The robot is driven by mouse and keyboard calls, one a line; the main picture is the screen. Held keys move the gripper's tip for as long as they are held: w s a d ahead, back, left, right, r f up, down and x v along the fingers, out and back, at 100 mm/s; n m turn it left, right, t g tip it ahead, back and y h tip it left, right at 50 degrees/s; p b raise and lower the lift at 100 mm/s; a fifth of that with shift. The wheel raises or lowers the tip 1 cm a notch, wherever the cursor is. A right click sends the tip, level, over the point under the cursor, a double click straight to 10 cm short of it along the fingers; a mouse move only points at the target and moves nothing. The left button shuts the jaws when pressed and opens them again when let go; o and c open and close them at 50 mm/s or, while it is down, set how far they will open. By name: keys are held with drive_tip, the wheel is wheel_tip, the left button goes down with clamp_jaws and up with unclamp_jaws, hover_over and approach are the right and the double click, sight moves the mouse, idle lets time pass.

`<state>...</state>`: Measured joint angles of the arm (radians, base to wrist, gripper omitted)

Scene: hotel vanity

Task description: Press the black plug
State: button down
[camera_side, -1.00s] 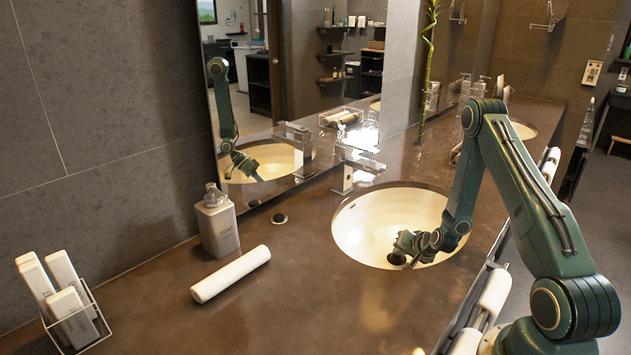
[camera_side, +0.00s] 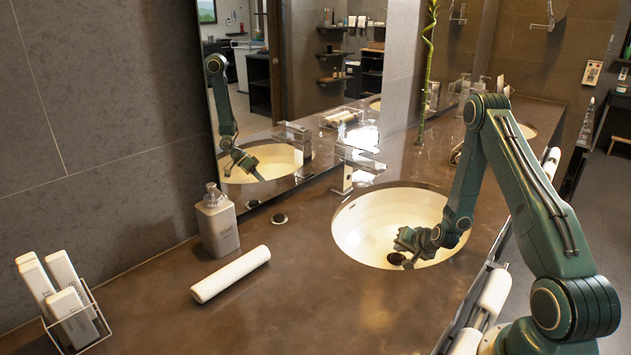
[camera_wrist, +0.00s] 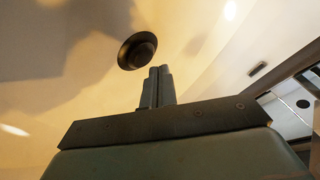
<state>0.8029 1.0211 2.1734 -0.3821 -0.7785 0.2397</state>
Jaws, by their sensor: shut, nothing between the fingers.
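The black plug (camera_wrist: 137,50) is a round dark disc at the bottom of the cream sink basin (camera_side: 365,228). In the side view the plug (camera_side: 396,259) shows just below my gripper (camera_side: 404,250), partly hidden by it. In the wrist view my gripper's two fingers (camera_wrist: 157,72) are together with nothing between them. Their tips appear beside the plug, to its lower right in the picture. I cannot tell whether they touch it.
A chrome faucet (camera_side: 345,172) stands behind the basin. A soap bottle (camera_side: 217,222), a rolled white towel (camera_side: 231,274) and a rack of white bottles (camera_side: 68,300) are on the counter at left. The basin wall surrounds my gripper.

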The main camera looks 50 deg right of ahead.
sight(399, 258)
drive_tip(key=shift+r, duration=0.15)
drive_tip(key=shift+r, duration=2.9)
drive_tip(key=a+r+n+g+y, duration=0.1)
drive_tip(key=a+r+n+y, duration=0.2)
drive_tip(key=a+r+n, duration=1.1)
drive_tip(key=s+a+r+g, duration=0.1)
drive_tip(key=s+a+r, duration=0.6)
drive_tip(key=s, duration=0.3)
drive_tip(key=s+a+r, duration=0.8)
drive_tip(key=s+r, duration=0.1)
drive_tip(key=s, duration=0.1)
drive_tip(key=shift+s+r+g+y, duration=0.3)
drive_tip(key=shift+s+g+y, duration=0.05)
drive_tip(key=shift+g+y, duration=0.05)
